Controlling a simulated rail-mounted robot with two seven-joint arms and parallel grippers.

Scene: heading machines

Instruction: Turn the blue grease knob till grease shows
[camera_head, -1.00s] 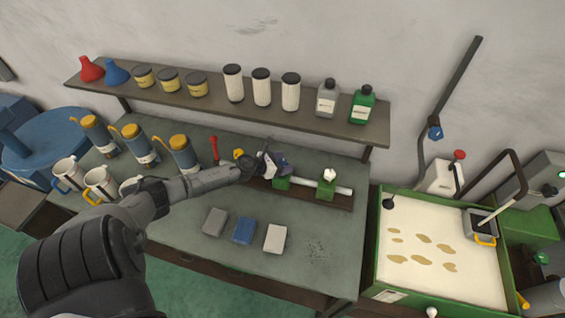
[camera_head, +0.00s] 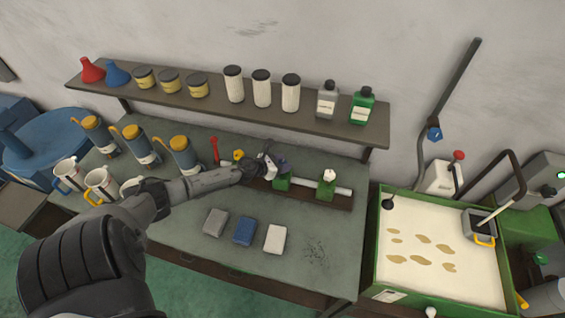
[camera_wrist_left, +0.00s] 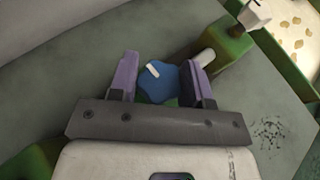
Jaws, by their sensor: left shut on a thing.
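The blue grease knob (camera_wrist_left: 156,84), with a white mark on its top, sits between the two purple fingers of my left gripper (camera_wrist_left: 161,80) in the left wrist view. The gripper is shut on the knob. In the head view my left gripper (camera_head: 275,164) is at the green-blocked rail on the bench and hides the knob. No grease can be made out around the knob; the area under it is partly covered by the fingers. My right gripper is not in view.
Grey, blue and white blocks lie in front. A shelf (camera_head: 225,105) with bottles runs behind.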

